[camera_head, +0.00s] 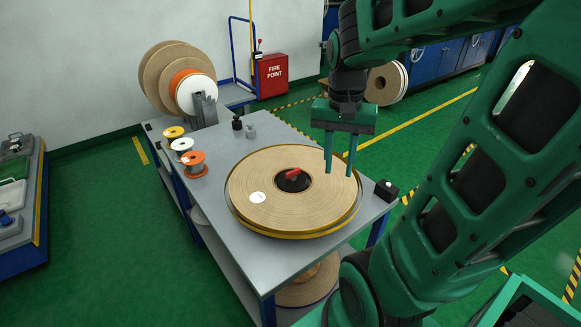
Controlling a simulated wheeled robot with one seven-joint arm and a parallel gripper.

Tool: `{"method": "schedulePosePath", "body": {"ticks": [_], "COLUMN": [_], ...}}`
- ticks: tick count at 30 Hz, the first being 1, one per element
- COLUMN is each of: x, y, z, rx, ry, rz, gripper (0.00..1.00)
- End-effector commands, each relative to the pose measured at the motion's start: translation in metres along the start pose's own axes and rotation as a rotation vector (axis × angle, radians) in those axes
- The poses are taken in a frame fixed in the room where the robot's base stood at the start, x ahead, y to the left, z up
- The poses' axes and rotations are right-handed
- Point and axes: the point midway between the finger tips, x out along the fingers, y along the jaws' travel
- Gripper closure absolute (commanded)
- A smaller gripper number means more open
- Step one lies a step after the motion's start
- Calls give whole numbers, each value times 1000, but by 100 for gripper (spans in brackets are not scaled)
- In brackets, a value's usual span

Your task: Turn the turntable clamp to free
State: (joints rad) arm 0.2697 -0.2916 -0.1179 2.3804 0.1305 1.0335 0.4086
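The turntable clamp is a red handle (292,174) on a dark hub (287,183) at the centre of a wide tan tape roll (255,205). The roll lies flat on the round turntable with a yellow rim (300,235). My gripper (339,170) points down, to the right of the clamp, above the right part of the roll. Its two green fingers are apart with nothing between them. It does not touch the handle.
The grey table (215,210) also holds several small spools, such as the orange one (194,163), along its left side. Two small bottles (243,127) stand behind the turntable. A black box (386,190) sits at the right corner. Large reels (175,75) stand at the back left.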

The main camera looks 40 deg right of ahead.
Motion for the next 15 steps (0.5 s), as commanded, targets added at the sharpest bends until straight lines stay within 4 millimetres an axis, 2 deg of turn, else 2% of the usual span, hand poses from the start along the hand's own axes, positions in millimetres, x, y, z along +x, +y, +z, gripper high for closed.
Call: {"method": "schedulePosePath", "body": {"ticks": [1,6,12,15], "x": [0,4,18,23], "y": [-16,-70,-122,-138], "z": [-18,-68,-108,-118], "rx": [63,305,522,587], "ry": [-1,-1,-17,-24], "rz": [7,5,-12,-19], "gripper": [72,72,72,72]}}
